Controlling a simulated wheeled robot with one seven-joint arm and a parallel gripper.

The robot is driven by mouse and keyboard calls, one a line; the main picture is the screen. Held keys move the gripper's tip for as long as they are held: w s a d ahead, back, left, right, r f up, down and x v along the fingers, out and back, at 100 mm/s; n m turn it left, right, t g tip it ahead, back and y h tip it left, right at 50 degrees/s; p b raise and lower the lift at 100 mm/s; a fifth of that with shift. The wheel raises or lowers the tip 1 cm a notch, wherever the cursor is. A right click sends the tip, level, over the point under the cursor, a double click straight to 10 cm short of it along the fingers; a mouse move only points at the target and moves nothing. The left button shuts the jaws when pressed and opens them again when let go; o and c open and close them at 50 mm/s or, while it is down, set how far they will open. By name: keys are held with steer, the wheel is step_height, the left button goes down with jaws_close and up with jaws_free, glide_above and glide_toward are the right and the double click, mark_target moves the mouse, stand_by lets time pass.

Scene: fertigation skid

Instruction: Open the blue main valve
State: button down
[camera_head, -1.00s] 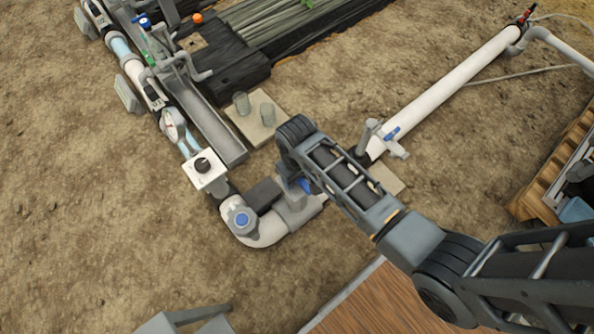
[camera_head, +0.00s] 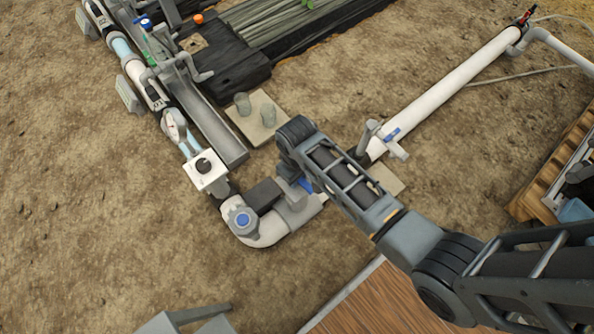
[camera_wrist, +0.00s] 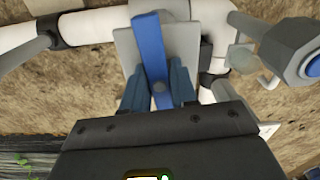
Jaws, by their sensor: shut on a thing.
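The blue lever of the main valve (camera_wrist: 150,45) stands upright in the wrist view, over a grey plate and roughly across the white pipe (camera_wrist: 90,25). My gripper (camera_wrist: 158,88) is shut on the near part of this lever, with one finger on each side. The lever's near end is hidden by the gripper body. In the head view, part of the blue lever (camera_head: 305,185) shows beside my wrist, above the white pipe at the lower middle. My arm hides much of the valve there.
A round blue-capped fitting (camera_head: 242,220) sits on the pipe elbow to the left; it shows in the wrist view (camera_wrist: 310,60) too. Another blue-handled valve (camera_head: 392,134) stands to the right on the long white pipe (camera_head: 455,88). A wooden deck (camera_head: 375,305) lies in front.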

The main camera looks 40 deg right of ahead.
steer(key=n+p, duration=0.1)
steer(key=n, duration=0.1)
steer(key=n+p, duration=0.1)
steer(key=n, duration=0.2)
steer(key=shift+s+f, duration=0.1)
steer(key=shift+s, duration=0.25)
steer(key=n+p, duration=0.2)
steer(key=n, duration=0.2)
steer(key=shift+n, duration=0.4)
steer(key=n+p, duration=0.1)
steer(key=n, duration=0.3)
steer(key=shift+d+f+n+p, duration=0.1)
steer(key=shift+n+p, duration=0.2)
steer(key=shift+n, duration=0.1)
steer(key=n, duration=0.3)
steer(key=shift+f+n+p, duration=0.1)
steer(key=shift+n+p, duration=0.25)
steer(key=shift+n, duration=0.05)
steer(key=c, duration=0.8)
jaws_free()
steer(key=shift+s, duration=0.1)
steer(key=r+p, duration=1)
steer(key=shift+w+r, duration=0.3)
steer(key=shift+f, duration=0.1)
